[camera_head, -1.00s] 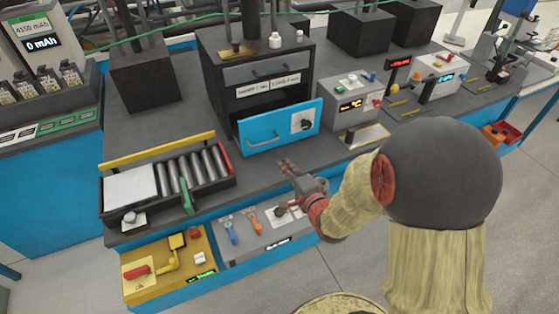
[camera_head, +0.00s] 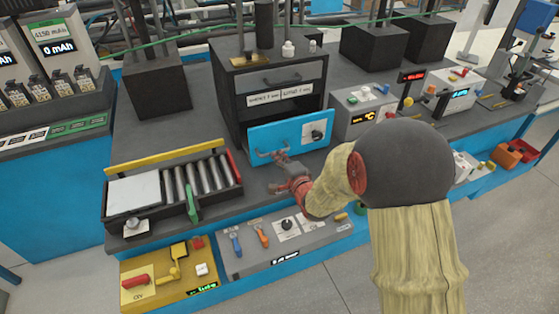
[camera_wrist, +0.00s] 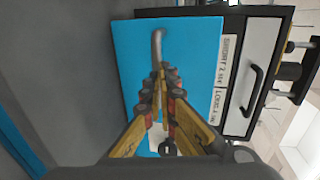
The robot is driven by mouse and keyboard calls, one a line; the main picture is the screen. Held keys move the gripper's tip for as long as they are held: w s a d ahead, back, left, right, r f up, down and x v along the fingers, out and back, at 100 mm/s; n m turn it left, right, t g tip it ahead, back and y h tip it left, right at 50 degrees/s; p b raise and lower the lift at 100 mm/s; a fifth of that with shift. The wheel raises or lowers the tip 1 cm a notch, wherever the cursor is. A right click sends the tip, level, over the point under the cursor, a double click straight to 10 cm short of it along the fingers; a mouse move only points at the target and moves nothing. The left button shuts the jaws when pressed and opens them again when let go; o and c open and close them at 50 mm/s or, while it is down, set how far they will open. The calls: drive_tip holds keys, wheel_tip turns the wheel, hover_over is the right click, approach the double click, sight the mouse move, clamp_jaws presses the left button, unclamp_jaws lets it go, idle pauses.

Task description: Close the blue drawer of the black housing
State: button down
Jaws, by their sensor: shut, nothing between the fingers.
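The black housing (camera_head: 229,101) stands at the back of the bench. Its blue drawer (camera_head: 292,132) is out, with a dark gap above its blue front. The front has a silver handle (camera_head: 268,153) at its left and a dark knob on a pale plate at its right. My gripper (camera_head: 280,158) is shut and empty, with its fingertips in front of the drawer near the handle. In the wrist view, my fingertips (camera_wrist: 160,74) are over the blue front (camera_wrist: 196,50), close to the handle's end (camera_wrist: 157,45). I cannot tell whether they touch it.
A tray of grey cylinders (camera_head: 237,199) lies to the left of my gripper. A grey meter box (camera_head: 350,123) stands right of the housing. A control panel (camera_head: 225,262) runs along the bench's front below.

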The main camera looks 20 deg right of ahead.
drive_tip(key=x, duration=0.4)
drive_tip(key=r+x, duration=0.1)
drive_tip(key=x, duration=0.3)
drive_tip(key=r+b+x, duration=0.1)
drive_tip(key=x, duration=0.3)
drive_tip(key=shift+w+d+r, duration=0.1)
drive_tip(key=shift+w+r, duration=0.15)
drive_tip(key=shift+w, duration=0.1)
drive_tip(key=shift+w+r, duration=0.15)
drive_tip(key=shift+r, duration=0.1)
